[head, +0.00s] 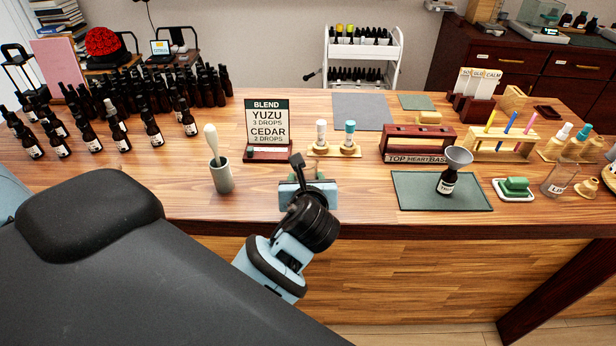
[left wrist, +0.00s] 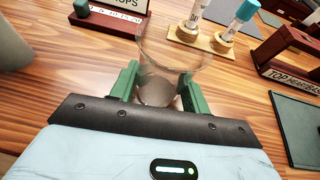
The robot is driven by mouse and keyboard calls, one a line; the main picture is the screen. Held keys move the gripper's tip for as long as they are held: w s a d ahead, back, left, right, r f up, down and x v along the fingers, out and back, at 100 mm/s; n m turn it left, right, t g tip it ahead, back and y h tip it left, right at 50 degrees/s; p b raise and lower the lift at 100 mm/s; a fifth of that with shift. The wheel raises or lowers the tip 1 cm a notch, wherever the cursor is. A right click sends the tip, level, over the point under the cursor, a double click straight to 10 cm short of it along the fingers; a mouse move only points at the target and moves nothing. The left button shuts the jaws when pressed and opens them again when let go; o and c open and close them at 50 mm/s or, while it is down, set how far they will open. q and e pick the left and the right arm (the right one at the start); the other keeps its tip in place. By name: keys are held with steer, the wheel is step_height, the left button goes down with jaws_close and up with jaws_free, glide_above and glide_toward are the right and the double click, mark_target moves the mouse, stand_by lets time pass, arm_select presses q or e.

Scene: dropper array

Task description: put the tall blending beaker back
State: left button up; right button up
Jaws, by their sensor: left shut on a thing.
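My left gripper (head: 310,174) is over the front middle of the table, in front of the blend sign. In the left wrist view its green fingers (left wrist: 158,90) are shut on a clear glass beaker (left wrist: 172,58), one finger on each side. In the head view the gripper hides most or all of the beaker. I cannot tell whether its base touches the table. My right gripper is not in view.
A grey mortar with white pestle (head: 222,175) stands left of the gripper. The blend sign (head: 267,125) and two droppers on a wooden stand (head: 320,150) are behind it. An amber bottle with funnel (head: 447,180) stands on a green mat (head: 415,195). A labelled glass (head: 558,181) is farther right.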

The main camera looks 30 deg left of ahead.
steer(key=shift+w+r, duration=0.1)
arm_select(q)
steer(key=o, duration=1.1)
steer(key=shift+w+f, duration=0.1)
steer(key=shift+f, duration=0.05)
steer(key=p+v, duration=0.1)
steer(key=v, duration=1.1)
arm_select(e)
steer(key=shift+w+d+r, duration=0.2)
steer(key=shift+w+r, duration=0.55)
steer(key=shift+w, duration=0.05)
